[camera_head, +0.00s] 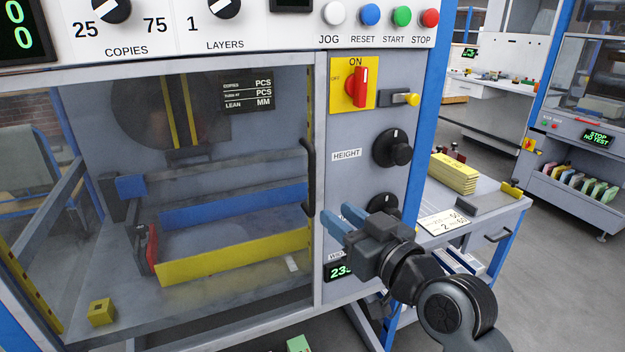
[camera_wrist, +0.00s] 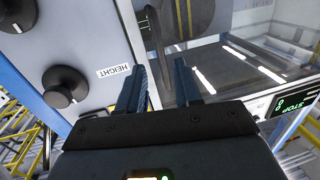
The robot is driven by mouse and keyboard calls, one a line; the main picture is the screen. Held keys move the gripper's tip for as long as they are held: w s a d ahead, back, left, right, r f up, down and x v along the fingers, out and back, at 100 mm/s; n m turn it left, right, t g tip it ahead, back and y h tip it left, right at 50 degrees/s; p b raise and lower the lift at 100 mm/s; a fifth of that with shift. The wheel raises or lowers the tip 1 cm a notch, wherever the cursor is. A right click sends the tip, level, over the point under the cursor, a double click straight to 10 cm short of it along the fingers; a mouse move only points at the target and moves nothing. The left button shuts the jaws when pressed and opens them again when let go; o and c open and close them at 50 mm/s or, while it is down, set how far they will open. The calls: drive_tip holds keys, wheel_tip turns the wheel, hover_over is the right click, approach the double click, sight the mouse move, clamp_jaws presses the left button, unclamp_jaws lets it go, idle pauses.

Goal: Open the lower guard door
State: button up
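The lower guard door (camera_head: 215,150) is a large clear pane in a grey frame on the machine's front, and it looks closed. Its black vertical bar handle (camera_head: 308,178) is at the door's right edge. My gripper (camera_head: 336,216) is just right of and below the handle's lower end. Its two blue-grey fingers are apart with nothing between them. In the wrist view the handle (camera_wrist: 152,36) shows beyond the fingertips (camera_wrist: 157,72), apart from them as far as I can tell. My gripper hides part of the lower control panel.
Right of the door are a red switch on a yellow plate (camera_head: 353,84), a black HEIGHT knob (camera_head: 392,148) and another dark knob (camera_head: 386,204) close behind my gripper. A side table (camera_head: 490,210) with a yellow stack (camera_head: 455,173) stands at the right. Floor shows beyond it.

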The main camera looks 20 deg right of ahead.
sight(314, 182)
drive_tip(key=shift+n, duration=0.3)
drive_tip(key=shift+w+a+r+p, duration=0.25)
drive_tip(key=shift+w+r+p, duration=0.15)
drive_tip(key=shift+w, duration=1.15)
drive_tip(key=shift+w+a+r+p, duration=0.25)
drive_tip(key=shift+w+r, duration=0.2)
drive_tip(key=shift+w, duration=1.15)
drive_tip(key=shift+w+a+r+p, duration=0.2)
drive_tip(key=shift+w+r+p, duration=0.2)
drive_tip(key=shift+w, duration=1.15)
drive_tip(key=shift+c, duration=0.3)
clamp_jaws()
